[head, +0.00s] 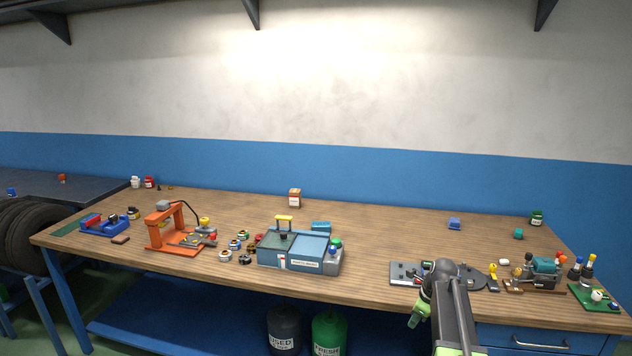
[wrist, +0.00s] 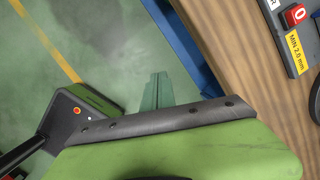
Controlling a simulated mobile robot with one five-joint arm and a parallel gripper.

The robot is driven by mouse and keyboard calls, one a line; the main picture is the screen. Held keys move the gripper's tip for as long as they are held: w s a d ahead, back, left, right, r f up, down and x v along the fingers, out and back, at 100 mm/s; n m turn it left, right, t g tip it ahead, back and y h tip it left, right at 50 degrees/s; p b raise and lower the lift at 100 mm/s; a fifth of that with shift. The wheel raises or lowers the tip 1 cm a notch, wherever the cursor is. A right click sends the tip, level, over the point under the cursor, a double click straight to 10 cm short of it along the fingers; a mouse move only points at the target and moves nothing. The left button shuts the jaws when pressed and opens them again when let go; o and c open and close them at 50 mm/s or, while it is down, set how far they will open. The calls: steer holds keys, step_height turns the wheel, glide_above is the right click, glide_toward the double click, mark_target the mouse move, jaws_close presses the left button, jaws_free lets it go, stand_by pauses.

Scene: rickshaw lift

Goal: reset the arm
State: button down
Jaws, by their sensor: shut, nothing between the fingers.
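My arm rises from the bottom of the head view, right of the middle, and bends over the front edge of the workbench. My gripper (head: 415,320) hangs down at that edge, in front of a grey plate fixture (head: 404,279). In the wrist view the two green fingers of my gripper (wrist: 157,90) lie together, shut and empty, over the green floor. No object touches the fingers. Part of my own green and black body fills the lower part of the wrist view.
The wooden workbench (head: 375,222) carries a blue toolbox (head: 290,264), an orange press frame (head: 172,243) and a teal motor unit (head: 543,267). A red button (wrist: 296,15) is near the bench edge in the wrist view. Green and dark cylinders stand below the bench.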

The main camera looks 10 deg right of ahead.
steer(key=s+a+n+g, duration=0.1)
steer(key=s+a+n, duration=0.15)
steer(key=a, duration=0.55)
steer(key=s+a+n, duration=0.2)
steer(key=a+n, duration=0.2)
steer(key=a, duration=0.3)
steer(key=s+a+n, duration=0.7)
steer(key=a+n, duration=0.1)
steer(key=a, duration=0.1)
steer(key=s+d+n+g+h, duration=0.1)
steer(key=s+n, duration=0.5)
steer(key=n, duration=0.5)
steer(key=shift+s+d+g+h+p, duration=0.15)
steer(key=shift+d+g+h+p, duration=0.15)
steer(key=shift+g+p, duration=0.1)
